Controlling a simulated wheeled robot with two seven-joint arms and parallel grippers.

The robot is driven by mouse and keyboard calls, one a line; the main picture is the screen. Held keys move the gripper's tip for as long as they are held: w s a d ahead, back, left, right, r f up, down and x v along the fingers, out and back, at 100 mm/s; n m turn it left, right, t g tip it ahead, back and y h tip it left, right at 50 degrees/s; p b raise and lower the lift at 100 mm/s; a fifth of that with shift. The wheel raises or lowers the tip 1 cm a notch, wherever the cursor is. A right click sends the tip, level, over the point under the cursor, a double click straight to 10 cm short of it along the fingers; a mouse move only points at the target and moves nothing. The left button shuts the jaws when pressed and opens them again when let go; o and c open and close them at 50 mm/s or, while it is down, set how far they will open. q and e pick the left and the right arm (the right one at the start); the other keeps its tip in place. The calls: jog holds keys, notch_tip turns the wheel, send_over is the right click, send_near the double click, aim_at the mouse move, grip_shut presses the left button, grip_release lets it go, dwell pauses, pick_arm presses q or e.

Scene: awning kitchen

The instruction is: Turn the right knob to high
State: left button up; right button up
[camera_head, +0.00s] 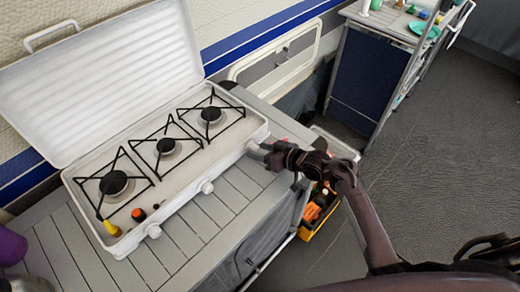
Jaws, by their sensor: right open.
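A white camping stove (140,195) with a raised white lid (110,75) stands on the slatted grey table. White knobs sit along its front: the left knob (154,231), the middle knob (207,187) and the right knob (252,147). My right gripper (262,152) reaches in from the right, with its fingers at the right knob. It is open and partly covers that knob. I cannot tell whether the fingers touch it, and its setting is too small to read. My left gripper is not in view.
Three black burner grates (166,146) top the stove. A yellow item (112,228) lies at its front left corner. A purple object (11,247) is at the left edge. An orange crate (318,212) stands beside the table (185,250). The floor (440,140) at right is clear.

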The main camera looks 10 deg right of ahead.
jog(key=shift+w+a+f, duration=0.1)
jog(key=shift+w+a, duration=0.05)
jog(key=c, duration=1)
jog(key=shift+o, duration=0.2)
